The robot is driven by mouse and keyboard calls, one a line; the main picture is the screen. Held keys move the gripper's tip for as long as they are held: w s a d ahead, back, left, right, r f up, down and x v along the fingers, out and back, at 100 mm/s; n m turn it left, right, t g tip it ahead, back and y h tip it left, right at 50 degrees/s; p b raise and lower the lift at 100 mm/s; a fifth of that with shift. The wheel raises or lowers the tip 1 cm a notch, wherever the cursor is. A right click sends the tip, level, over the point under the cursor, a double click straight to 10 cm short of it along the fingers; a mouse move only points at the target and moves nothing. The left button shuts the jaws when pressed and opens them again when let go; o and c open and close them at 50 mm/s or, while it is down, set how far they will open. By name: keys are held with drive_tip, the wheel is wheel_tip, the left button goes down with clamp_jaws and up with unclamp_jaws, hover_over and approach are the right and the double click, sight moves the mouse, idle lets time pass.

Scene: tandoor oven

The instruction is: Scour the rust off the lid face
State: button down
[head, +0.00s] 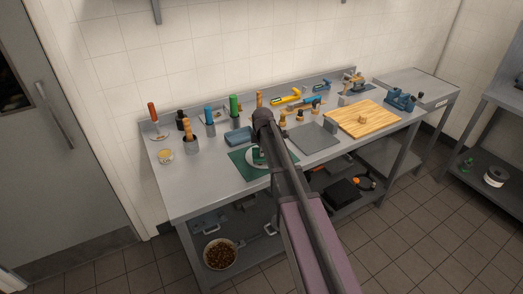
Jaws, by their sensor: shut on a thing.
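I cannot tell whether the pad touches the lid face.
Handled tools stand in holders (191,144) at the left. A grey plate (313,138) and a wooden board (363,118) lie to the right. The bench's front left (200,190) is clear.

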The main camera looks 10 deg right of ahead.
drive_tip(key=shift+f+b, duration=0.6)
drive_tip(key=shift+f, duration=0.1)
idle(0.4)
drive_tip(key=shift+d+r, duration=0.1)
drive_tip(key=shift+w+d+r, duration=0.1)
drive_tip(key=shift+w+d, duration=0.15)
drive_tip(key=shift+d, duration=0.4)
drive_tip(key=shift+w+d, duration=0.2)
drive_tip(key=shift+d, duration=0.45)
drive_tip(key=shift+a, duration=0.15)
drive_tip(key=shift+s+a, duration=0.25)
drive_tip(key=shift+a, duration=0.4)
drive_tip(key=shift+s+a, duration=0.25)
drive_tip(key=shift+a, duration=0.4)
drive_tip(key=shift+w+p+v, duration=0.25)
drive_tip(key=shift+p+v, duration=0.9)
drive_tip(key=shift+p, duration=0.1)
drive_tip(key=shift+w+p+v, duration=0.25)
drive_tip(key=shift+p+v, duration=0.9)
drive_tip(key=shift+p, duration=0.1)
